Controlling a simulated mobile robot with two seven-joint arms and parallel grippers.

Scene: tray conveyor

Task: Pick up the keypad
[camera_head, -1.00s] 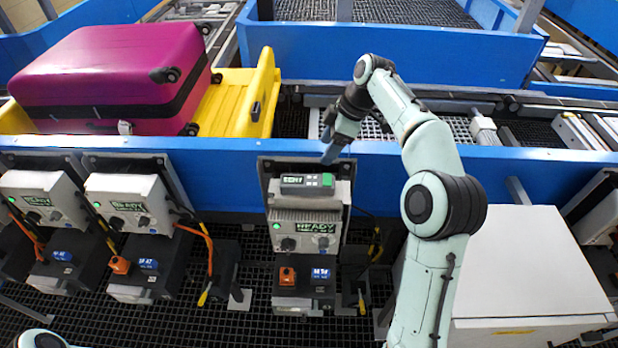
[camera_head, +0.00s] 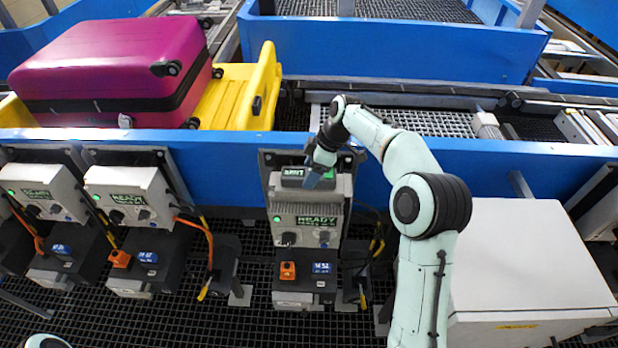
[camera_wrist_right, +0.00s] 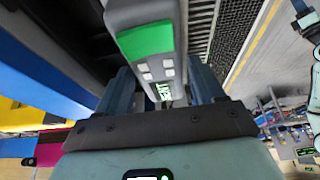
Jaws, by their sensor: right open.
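The keypad (camera_head: 292,172) is a dark grey handheld unit with a small lit display and a green end. It lies on top of the middle control box, partly hidden by my right gripper (camera_head: 314,178). In the right wrist view the keypad (camera_wrist_right: 147,40) shows its green patch, pale buttons and display. It runs down between the two blue-grey fingers of my right gripper (camera_wrist_right: 163,88), which are open on either side of it. I cannot tell whether either finger touches it. My left gripper is out of view.
The middle control box (camera_head: 308,222) stands against the blue conveyor wall (camera_head: 235,165). Two similar boxes stand at left. A magenta suitcase (camera_head: 105,65) lies in a yellow tray (camera_head: 262,85) behind the wall. A white cabinet (camera_head: 525,260) is at right.

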